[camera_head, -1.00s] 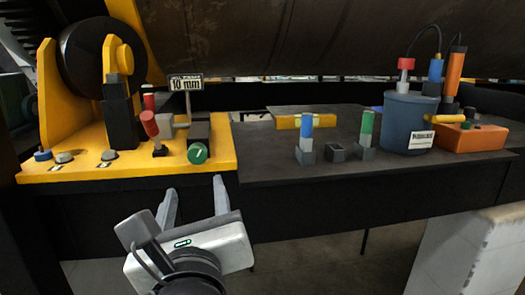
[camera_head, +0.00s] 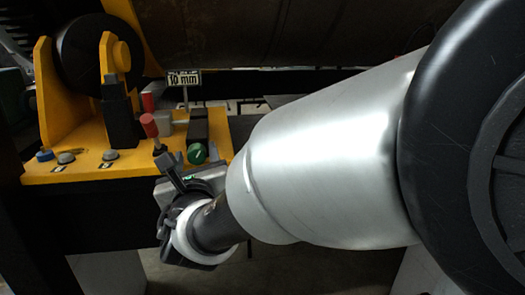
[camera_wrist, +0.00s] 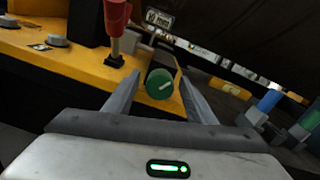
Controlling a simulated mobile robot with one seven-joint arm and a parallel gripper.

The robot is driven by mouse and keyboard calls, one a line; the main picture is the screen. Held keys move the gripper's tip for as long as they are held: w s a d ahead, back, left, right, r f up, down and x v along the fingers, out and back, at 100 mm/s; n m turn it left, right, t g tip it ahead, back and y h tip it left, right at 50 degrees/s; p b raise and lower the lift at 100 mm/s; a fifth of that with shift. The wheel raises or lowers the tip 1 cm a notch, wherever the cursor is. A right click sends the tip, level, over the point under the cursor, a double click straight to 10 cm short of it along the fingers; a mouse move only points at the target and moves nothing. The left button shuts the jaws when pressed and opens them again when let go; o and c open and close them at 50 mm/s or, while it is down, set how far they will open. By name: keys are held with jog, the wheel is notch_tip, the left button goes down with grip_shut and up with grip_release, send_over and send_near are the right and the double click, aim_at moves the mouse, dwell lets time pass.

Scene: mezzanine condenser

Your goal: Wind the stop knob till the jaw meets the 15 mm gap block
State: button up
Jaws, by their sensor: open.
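The green knob (camera_head: 197,153) with a pale pointer mark is on the front edge of the yellow machine base (camera_head: 75,172). It also shows in the wrist view (camera_wrist: 159,84). My gripper (camera_wrist: 160,76) is open, its fingers either side of the knob in that view; I cannot tell whether they touch it. A dark block (camera_head: 198,122) is right behind the knob, and a grey piece lies left of it. A sign (camera_head: 184,79) above reads 10 mm. Blue-topped (camera_wrist: 268,101) and green-topped pieces stand at right in the wrist view; none is readable as 15 mm.
A red-handled lever (camera_head: 149,126) stands close left of the knob. Several round buttons (camera_head: 66,158) line the base's front left. A black roller (camera_head: 82,55) on yellow brackets is behind. My arm covers the right of the head view and hides the bench there.

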jog(key=shift+w+a, duration=0.1)
jog(key=shift+w, duration=0.3)
jog(key=shift+c, duration=0.4)
jog(key=c, duration=0.9)
jog(key=shift+f, duration=0.1)
jog(key=shift+c, duration=0.2)
jog(key=shift+b, duration=0.4)
